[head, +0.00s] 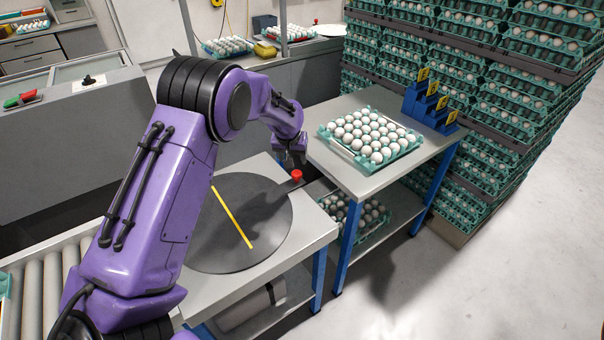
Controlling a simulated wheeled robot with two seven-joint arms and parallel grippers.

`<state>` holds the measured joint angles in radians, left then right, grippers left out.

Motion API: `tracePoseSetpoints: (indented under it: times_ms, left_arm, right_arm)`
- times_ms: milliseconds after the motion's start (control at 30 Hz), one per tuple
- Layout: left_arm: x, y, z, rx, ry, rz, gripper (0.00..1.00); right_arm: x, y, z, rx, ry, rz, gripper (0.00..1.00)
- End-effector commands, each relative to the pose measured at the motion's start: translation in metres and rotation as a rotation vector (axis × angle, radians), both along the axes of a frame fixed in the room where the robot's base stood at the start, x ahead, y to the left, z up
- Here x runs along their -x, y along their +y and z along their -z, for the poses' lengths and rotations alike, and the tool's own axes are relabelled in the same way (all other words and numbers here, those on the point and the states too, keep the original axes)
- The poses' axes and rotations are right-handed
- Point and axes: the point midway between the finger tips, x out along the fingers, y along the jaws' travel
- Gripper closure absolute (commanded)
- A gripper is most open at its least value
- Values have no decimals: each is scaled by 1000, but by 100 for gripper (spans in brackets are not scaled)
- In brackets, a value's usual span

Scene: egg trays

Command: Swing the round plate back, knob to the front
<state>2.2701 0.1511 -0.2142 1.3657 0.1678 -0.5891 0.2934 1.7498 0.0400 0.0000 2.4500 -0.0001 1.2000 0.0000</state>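The round plate (262,215) is dark grey with a yellow stripe and lies flat on a light grey table. A red knob (297,175) stands on a short dark tab at the plate's back right edge. My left arm reaches over the plate from the lower left and hides its left part. My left gripper (289,168) points down just behind the knob, close to it. It is dark and small here, so I cannot tell whether its fingers are open or touch the knob. My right gripper is out of view.
A tray of white eggs (352,155) and blue stepped blocks with yellow tags (430,108) sit on the table to the right. Tall stacks of egg trays (480,90) stand behind. A roller conveyor (37,295) is at lower left. The floor at right is clear.

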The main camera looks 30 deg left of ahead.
Motion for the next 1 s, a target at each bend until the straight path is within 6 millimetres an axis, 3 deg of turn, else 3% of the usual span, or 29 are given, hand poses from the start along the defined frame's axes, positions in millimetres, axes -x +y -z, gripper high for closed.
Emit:
tracePoseSetpoints:
  times_ms: [167, 533, 700, 933, 1000]
  left_arm:
    - [-7, -1, 17, 1, 3, 4, 36]
    - [-34, 10, 88, 0, 2, 5, 36]
    - [-38, 13, 100, -1, 0, 4, 36]
    - [-38, 14, 100, 0, 0, 2, 36]
    - [-38, 14, 100, 0, 0, 2, 59]
  right_arm:
    - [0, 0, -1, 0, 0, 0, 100]
    - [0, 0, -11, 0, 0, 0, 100]
    - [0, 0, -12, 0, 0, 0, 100]
    - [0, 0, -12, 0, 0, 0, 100]
    - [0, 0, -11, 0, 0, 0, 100]
